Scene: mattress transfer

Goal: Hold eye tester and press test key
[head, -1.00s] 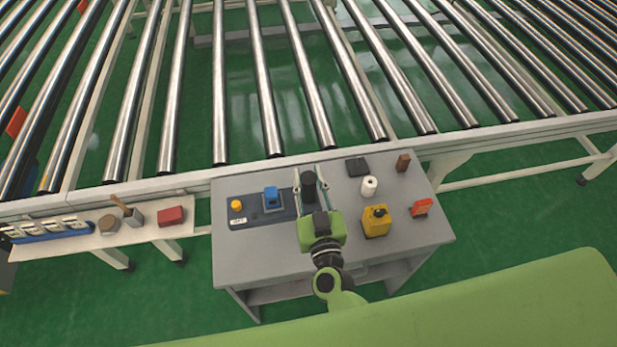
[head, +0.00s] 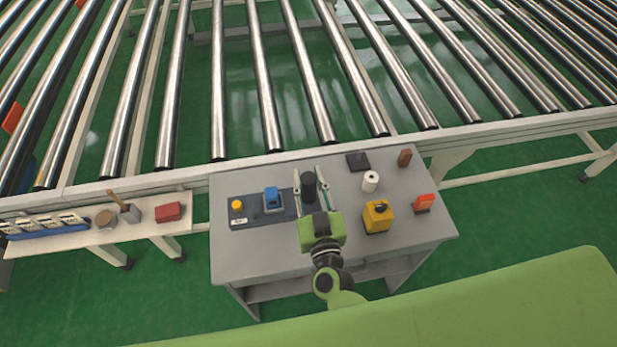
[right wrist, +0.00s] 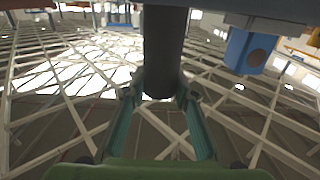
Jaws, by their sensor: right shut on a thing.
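A black cylinder (head: 308,188), which looks like the eye tester, stands at the right end of a dark panel (head: 252,221) on a grey table. My right gripper (head: 311,180) is around it, with a finger on each side, and is shut on it. In the right wrist view the cylinder (right wrist: 163,50) sits between the teal fingers (right wrist: 162,92). The panel also bears a yellow button (head: 237,205), perhaps the test key, with a small white label below it, and a blue block (head: 271,199). The block (right wrist: 245,52) also shows in the right wrist view. My left gripper is out of view.
On the grey table (head: 285,262), right of my gripper, stand a yellow box (head: 377,217), white roll (head: 370,182), black pad (head: 358,162), brown block (head: 404,158) and orange-red item (head: 424,203). A roller conveyor (head: 270,90) runs behind. A side shelf (head: 143,222) holds a red box (head: 168,212).

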